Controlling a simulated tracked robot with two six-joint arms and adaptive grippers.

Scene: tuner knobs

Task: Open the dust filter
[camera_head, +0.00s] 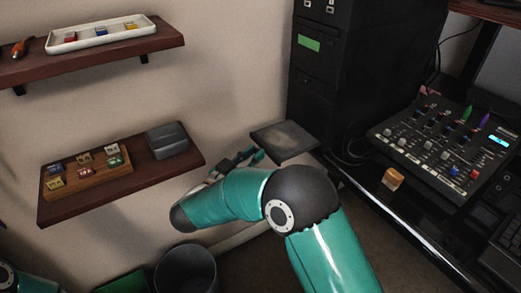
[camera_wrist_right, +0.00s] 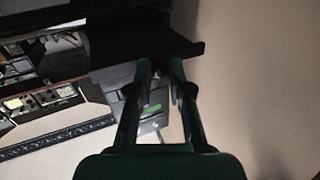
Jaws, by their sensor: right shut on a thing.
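The dust filter appears to be the dark flat panel (camera_head: 285,139) with a greyish middle, sticking out from the lower front of the tall black cabinet (camera_head: 338,65). It also shows as a dark slab in the right wrist view (camera_wrist_right: 135,38). My right gripper (camera_head: 250,157) is at the panel's left edge, with its fingers partly hidden by my arm. In the right wrist view, the fingertips (camera_wrist_right: 160,68) meet the panel's near edge and look closed on it. Only a bit of my left arm shows at the lower left; its gripper is out of view.
A black desk with a mixer (camera_head: 445,148) and a small wooden block (camera_head: 392,179) stands at the right. Two wall shelves are at the left; the lower shelf (camera_head: 180,167) holds blocks and a grey box (camera_head: 167,139). A dark bin (camera_head: 186,268) stands below.

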